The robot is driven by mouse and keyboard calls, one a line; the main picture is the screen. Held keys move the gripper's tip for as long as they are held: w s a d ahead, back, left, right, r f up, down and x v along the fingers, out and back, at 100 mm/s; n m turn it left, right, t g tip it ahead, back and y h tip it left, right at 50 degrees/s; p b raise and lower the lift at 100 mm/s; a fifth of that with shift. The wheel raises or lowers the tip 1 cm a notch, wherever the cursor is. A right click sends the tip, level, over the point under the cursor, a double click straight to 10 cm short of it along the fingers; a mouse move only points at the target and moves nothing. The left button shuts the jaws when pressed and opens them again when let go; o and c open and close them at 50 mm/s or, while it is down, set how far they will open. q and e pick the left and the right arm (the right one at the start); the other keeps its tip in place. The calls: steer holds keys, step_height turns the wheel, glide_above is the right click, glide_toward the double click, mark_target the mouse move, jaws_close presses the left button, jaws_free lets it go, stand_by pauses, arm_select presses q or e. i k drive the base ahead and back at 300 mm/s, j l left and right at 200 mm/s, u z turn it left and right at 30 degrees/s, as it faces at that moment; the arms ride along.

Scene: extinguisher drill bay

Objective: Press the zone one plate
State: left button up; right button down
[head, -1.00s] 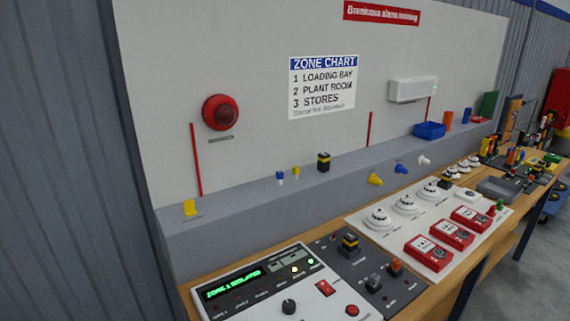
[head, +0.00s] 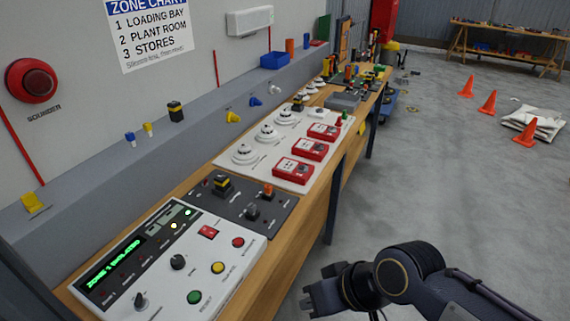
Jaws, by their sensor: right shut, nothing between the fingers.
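Three red call points with white plates stand in a row on a white board (head: 258,178) on the bench: a near one (head: 294,170), a middle one (head: 310,149) and a far one (head: 324,131). Their labels are too small to read, so I cannot tell which is zone one. The zone chart (head: 150,30) on the wall lists 1 Loading Bay, 2 Plant Room, 3 Stores. My right gripper (head: 312,298) is shut and empty, out over the floor to the right of the bench, apart from the call points. My left gripper is not in view.
A white control panel (head: 150,262) with a green display, apparently "ZONE 1 ISOLATED", lies at the near bench end. White detectors (head: 267,132) stand left of the call points. A blue bin (head: 275,61) sits on the ledge. Orange cones (head: 487,103) stand on open floor at right.

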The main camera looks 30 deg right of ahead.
mark_target(286, 165)
steer(key=i+l+u, duration=0.1)
steer(key=l+u, duration=0.4)
steer(key=l, duration=0.65)
steer(key=k+l+u, duration=0.1)
steer(key=l+u, duration=0.35)
steer(key=l, duration=0.65)
